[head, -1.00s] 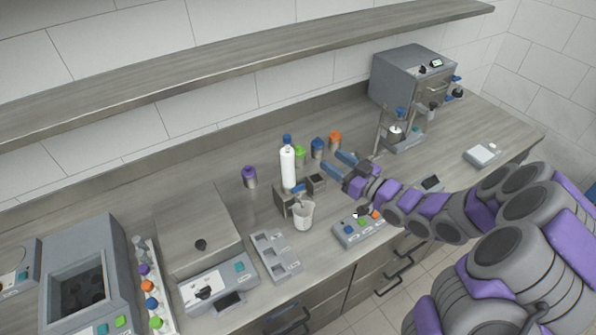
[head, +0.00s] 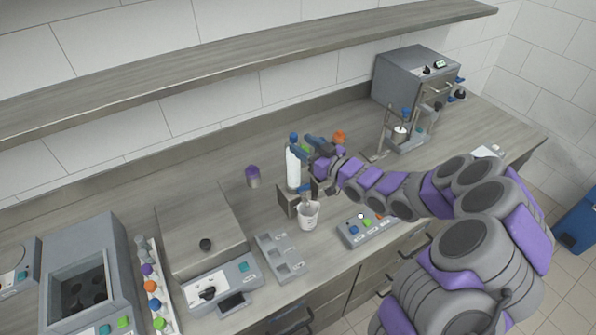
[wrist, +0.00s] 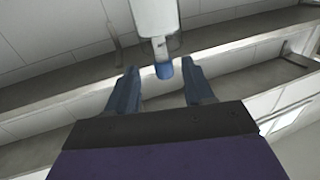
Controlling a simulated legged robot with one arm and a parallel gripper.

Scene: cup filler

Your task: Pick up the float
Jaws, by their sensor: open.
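A white upright cylinder (head: 293,168) with a blue top (head: 294,138) stands near the middle of the counter. I cannot tell for sure which part is the float; the blue top may belong to it. In the wrist view the cylinder (wrist: 155,15) hangs from the top edge, in a clear sleeve, with its blue end (wrist: 163,71) towards me. My gripper (head: 306,164) is open and empty just right of the cylinder. In the wrist view its blue fingers (wrist: 161,72) lie either side of the blue end, with gaps.
A white cup (head: 308,215) stands in front of the cylinder. A purple-capped container (head: 253,176) is to its left and an orange-capped one (head: 338,138) behind my gripper. A button box (head: 364,227) and an empty grey tray (head: 281,257) lie in front. A shelf (head: 220,65) runs above.

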